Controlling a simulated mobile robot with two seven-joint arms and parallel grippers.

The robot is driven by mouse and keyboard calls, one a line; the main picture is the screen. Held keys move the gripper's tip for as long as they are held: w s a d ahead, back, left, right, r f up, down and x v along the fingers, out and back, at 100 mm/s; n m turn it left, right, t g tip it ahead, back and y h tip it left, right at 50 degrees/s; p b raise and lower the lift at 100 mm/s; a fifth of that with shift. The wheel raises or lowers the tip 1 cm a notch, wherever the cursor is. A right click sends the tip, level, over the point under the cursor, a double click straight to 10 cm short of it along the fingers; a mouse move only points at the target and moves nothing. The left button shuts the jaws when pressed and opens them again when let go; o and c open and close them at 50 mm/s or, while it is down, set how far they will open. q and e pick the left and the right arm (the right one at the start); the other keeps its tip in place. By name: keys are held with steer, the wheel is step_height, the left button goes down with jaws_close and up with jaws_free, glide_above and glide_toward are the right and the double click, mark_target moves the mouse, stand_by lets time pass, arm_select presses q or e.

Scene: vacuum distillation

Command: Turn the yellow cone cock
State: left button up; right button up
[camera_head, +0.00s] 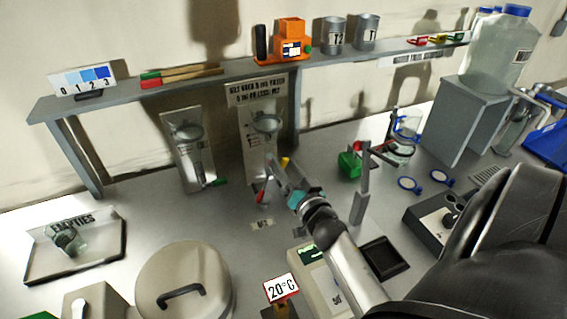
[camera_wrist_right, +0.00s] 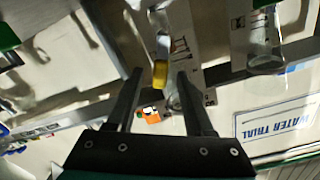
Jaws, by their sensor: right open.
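The yellow cone cock (camera_head: 284,162) shows as a small yellow spot low on the middle glass apparatus, partly hidden by my right gripper (camera_head: 275,168). In the right wrist view the yellow cock (camera_wrist_right: 160,74) lies in the gap between the two fingertips of my right gripper (camera_wrist_right: 159,75). The fingers are open and stand apart on both sides of it. I cannot tell how deep the cock sits between them. The glass funnel (camera_head: 267,124) of the apparatus stands above, in front of an upright labelled panel (camera_head: 258,95). My left gripper is not in view.
A second funnel apparatus (camera_head: 188,135) stands to the left. A grey shelf (camera_head: 215,75) runs behind, carrying an orange device (camera_head: 291,42). A grey post (camera_head: 362,185) and green block (camera_head: 349,164) stand right of my gripper.

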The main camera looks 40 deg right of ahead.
steer(key=shift+x, duration=1)
steer(key=shift+c, duration=0.4)
jaws_close()
